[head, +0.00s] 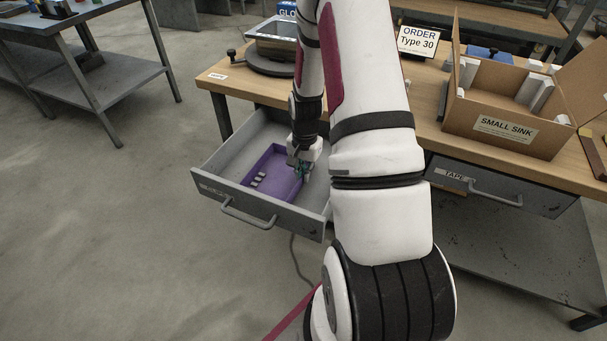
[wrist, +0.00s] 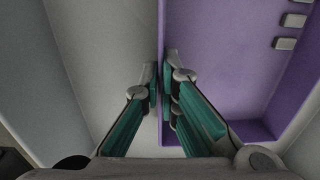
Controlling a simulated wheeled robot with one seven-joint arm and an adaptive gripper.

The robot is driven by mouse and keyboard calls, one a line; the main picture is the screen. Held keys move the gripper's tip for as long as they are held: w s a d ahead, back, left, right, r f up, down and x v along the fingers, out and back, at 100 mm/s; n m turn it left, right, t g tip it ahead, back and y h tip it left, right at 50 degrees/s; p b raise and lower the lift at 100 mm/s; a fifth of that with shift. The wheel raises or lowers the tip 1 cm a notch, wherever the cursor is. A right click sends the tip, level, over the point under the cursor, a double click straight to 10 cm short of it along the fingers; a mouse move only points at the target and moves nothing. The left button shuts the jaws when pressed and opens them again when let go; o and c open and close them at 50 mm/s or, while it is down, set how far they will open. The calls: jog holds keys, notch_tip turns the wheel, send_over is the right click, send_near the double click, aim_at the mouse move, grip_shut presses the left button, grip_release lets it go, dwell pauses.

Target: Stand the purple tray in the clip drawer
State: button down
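The purple tray (head: 272,163) lies inside the pulled-out grey drawer (head: 288,219); it looks flat on the drawer floor. The drawer front has a bar handle and a label too small to read. My gripper (head: 302,174) reaches down into the drawer at the tray's right side in the head view. In the wrist view the purple tray (wrist: 225,75) fills the right half. My gripper (wrist: 163,75) has one finger outside the tray's side wall and one inside, closed on the thin wall. My arm hides the drawer's right rear part in the head view.
Several small grey pieces (head: 257,180) sit in the tray. The workbench (head: 432,125) above holds a cardboard box (head: 520,105) marked SMALL SINK and an order sign (head: 418,41).

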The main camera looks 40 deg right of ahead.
jog(key=shift+f, duration=0.15)
jog(key=c, duration=1.8)
grip_release()
